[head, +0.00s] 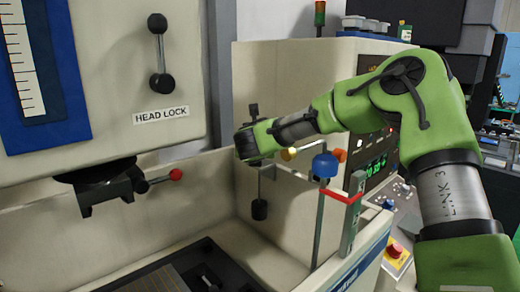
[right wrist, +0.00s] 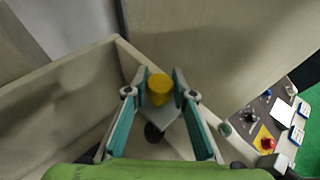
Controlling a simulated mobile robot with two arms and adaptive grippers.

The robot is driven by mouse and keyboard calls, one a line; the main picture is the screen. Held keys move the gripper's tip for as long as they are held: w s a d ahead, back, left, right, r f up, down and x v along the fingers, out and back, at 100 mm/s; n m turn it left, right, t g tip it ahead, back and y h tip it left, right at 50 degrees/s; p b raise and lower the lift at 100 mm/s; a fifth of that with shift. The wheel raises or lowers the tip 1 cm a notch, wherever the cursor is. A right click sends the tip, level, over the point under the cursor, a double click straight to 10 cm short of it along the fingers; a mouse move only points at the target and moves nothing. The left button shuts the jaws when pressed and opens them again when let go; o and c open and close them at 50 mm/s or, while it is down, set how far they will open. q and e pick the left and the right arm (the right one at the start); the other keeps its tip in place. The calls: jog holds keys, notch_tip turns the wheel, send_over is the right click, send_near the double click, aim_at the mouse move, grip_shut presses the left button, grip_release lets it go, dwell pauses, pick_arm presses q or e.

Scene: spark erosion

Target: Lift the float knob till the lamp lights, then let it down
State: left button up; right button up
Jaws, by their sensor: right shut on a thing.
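My right gripper (right wrist: 161,88) is shut on a yellow knob (right wrist: 159,90) in the right wrist view. In the head view its wrist (head: 254,141) is over the tank's back corner, and the fingers are hidden. A black float (head: 259,209) hangs on a thin rod below my wrist; a dark round thing (right wrist: 153,133) shows below the knob in the right wrist view. A small lamp column (head: 320,14) stands at the back; I cannot tell whether it is lit or is the task's lamp. My left gripper is not in view.
The machine head with a red-tipped lever (head: 175,174) is at the left. A control panel with a red button (head: 396,250) is at the right.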

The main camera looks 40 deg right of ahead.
jog(key=shift+r, duration=1.05)
jog(key=shift+f, duration=0.2)
dwell(0.8)
jog(key=shift+f+b, duration=0.75)
jog(key=shift+f, duration=0.35)
jog(key=o, duration=0.8)
jog(key=shift+o, duration=0.2)
